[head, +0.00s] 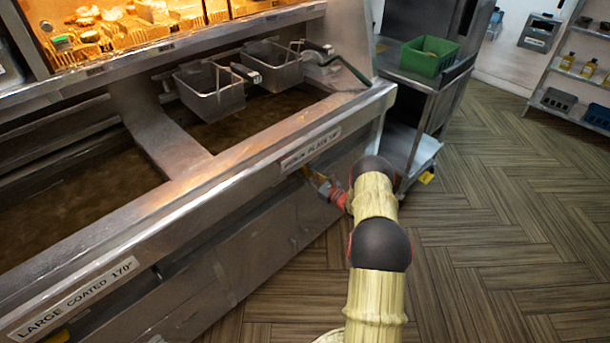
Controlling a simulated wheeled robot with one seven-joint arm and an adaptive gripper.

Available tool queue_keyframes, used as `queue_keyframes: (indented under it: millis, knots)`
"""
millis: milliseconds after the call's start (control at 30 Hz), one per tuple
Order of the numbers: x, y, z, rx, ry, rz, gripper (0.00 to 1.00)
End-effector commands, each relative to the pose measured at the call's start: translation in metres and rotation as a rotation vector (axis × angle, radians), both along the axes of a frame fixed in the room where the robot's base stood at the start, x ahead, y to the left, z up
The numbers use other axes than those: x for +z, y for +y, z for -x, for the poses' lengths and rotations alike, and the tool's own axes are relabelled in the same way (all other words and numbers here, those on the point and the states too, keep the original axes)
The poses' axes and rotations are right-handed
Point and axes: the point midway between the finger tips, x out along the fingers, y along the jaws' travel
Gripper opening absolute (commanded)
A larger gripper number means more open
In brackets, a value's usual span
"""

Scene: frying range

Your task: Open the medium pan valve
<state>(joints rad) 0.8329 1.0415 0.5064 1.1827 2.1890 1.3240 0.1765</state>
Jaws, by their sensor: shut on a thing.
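The medium pan is the right-hand fryer well (225,128), with dark oil and a front label (310,149) that reads as medium plain. My gripper (320,184) is low against the fryer front, just under that label, at the end of my arm reaching in from the bottom right. It is small in view and shut on the medium pan valve's handle. The handle and valve body are mostly hidden by the gripper and the front's overhang, so the handle's angle cannot be told.
Two wire baskets (210,90) (273,66) hang over the medium well. The large well (75,195) lies left, labelled large coated (75,300). A steel trolley (425,80) with a green crate (429,57) stands beyond the fryer's right end. The wooden floor (500,230) at right is clear.

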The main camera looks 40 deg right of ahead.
Motion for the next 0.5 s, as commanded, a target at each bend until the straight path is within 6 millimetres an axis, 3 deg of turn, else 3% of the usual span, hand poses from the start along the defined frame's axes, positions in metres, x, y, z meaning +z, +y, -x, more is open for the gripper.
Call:
queue_keyframes:
  millis: [500]
  knots:
    - [-0.0030, 0.0005, 0.0011, -0.002, 0.018, -0.169, 0.00]
